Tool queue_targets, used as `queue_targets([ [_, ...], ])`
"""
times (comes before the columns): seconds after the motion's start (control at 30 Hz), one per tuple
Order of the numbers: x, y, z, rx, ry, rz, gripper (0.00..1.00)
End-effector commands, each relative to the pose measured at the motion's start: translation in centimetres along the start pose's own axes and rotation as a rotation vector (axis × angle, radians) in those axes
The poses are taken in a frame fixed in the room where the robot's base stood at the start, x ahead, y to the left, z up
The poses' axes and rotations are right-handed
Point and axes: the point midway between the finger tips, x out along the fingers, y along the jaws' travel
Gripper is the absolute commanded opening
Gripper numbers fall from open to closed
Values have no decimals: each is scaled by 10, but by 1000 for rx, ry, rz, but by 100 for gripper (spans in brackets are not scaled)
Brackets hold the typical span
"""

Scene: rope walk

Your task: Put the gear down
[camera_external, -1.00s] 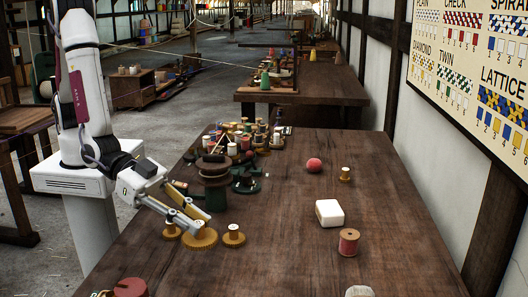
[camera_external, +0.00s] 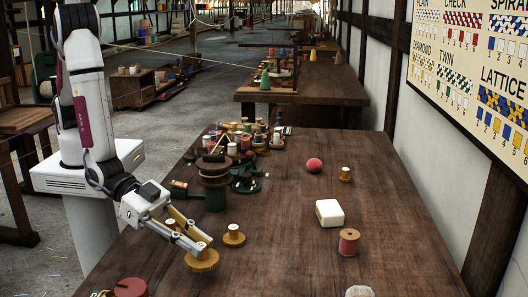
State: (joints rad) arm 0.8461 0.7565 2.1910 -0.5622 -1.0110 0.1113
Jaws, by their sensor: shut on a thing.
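My gripper (camera_external: 198,248) is shut on a brown toothed gear (camera_external: 203,263) at the near left part of the dark wooden table (camera_external: 300,225). The gear lies flat, low over the table; I cannot tell whether it touches the wood. A pale upright piece shows at the gear's middle, partly hidden by the fingers. A similar small brown round piece with a white top (camera_external: 233,236) stands just right of and behind the gripper, apart from it.
A dark green stand with brown discs (camera_external: 214,181) stands behind my gripper, before a cluster of spools. A white block (camera_external: 329,213), a pink spool (camera_external: 348,242) and a red ball (camera_external: 314,165) are to the right. A red round thing (camera_external: 130,287) sits at the near left. The middle front is clear.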

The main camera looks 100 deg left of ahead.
Motion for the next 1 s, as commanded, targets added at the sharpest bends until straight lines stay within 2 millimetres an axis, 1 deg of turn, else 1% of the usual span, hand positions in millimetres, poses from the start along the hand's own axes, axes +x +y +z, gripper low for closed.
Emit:
queue_targets([
  [0.17,3,0,6,1,0,0,0],
  [0.53,14,0,34,1,1,0,0],
  [1.0,16,0,38,0,2,0,0],
])
